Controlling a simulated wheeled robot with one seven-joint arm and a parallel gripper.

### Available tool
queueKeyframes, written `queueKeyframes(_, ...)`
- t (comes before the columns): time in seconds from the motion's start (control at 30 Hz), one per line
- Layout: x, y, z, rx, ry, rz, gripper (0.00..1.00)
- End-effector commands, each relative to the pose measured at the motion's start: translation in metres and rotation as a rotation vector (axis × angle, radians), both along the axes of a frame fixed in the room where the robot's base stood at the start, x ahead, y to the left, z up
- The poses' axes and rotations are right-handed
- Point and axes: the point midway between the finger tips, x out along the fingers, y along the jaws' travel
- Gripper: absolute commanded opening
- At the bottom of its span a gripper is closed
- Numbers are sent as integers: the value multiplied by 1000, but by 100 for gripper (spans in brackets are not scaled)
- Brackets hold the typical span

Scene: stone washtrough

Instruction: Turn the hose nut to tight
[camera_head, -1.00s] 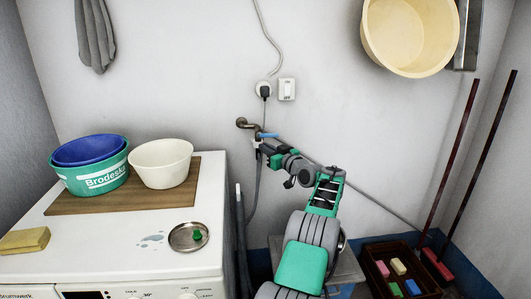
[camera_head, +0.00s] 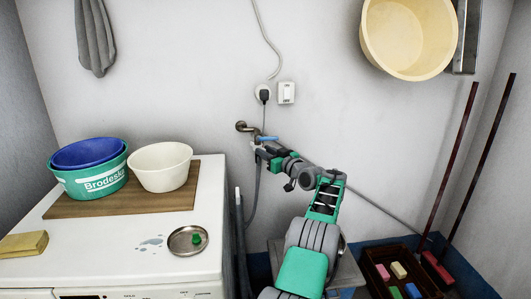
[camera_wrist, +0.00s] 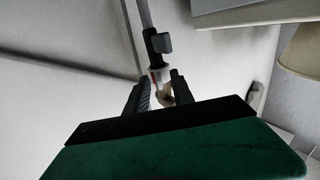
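A brass tap (camera_head: 242,126) with a blue lever (camera_head: 267,138) comes out of the back wall. A grey hose (camera_head: 256,185) hangs below it. The hose nut is small and mostly hidden by my gripper (camera_head: 263,150) in the head view. In the wrist view my gripper (camera_wrist: 157,94) has its two dark fingers apart, one on each side of a small pale piece (camera_wrist: 167,92) that looks like the nut or tap end. I cannot tell whether the fingers press on it. The nut's turn angle is not readable.
A washing machine (camera_head: 100,235) stands left of the tap, with a white bowl (camera_head: 160,166), nested basins (camera_head: 90,168) and a metal dish (camera_head: 187,240) on top. A crate (camera_head: 378,257) of coloured blocks and two leaning poles (camera_head: 452,170) are at the right.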

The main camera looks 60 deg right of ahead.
Motion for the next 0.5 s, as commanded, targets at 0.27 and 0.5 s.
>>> queueKeyframes(0.27,-20,5,1,0,1,-3,29)
queueKeyframes(0.5,-64,20,0,1,0,-2,29)
